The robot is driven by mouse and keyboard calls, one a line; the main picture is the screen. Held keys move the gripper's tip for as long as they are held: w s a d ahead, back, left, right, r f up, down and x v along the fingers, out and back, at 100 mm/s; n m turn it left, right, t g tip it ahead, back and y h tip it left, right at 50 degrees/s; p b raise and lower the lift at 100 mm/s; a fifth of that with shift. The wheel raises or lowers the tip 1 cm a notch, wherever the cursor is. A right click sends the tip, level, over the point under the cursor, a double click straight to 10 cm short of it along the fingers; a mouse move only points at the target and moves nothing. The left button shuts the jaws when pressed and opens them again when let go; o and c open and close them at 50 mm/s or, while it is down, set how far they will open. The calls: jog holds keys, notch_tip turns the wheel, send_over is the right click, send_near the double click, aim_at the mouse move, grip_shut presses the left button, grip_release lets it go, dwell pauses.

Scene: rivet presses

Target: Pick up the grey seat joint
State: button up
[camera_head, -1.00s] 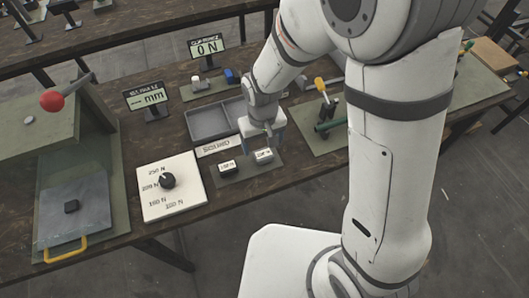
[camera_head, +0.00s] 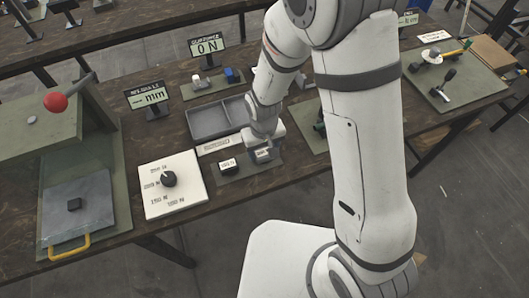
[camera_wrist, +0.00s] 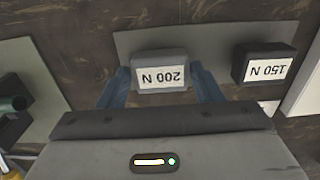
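A dark grey block labelled 200 N (camera_wrist: 162,72) sits on a grey-green mat between the fingers of my gripper (camera_wrist: 161,82) in the wrist view. The fingers stand on both sides of it, very close; contact is hard to make out. In the head view my gripper (camera_head: 266,148) is low over this block (camera_head: 262,155). A darker block labelled 150 N (camera_wrist: 265,66) stands beside it, and also shows in the head view (camera_head: 228,167). No part is marked as a seat joint.
A dial panel (camera_head: 168,202) lies left of the mat, and a grey tray (camera_head: 205,121) is behind it. The press with a red knob (camera_head: 56,101) is farther left. Signs (camera_head: 147,97) stand at the back. My arm hides part of the bench's right side.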

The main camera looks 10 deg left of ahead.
jog(key=c, duration=0.7)
jog(key=shift+o, duration=0.2)
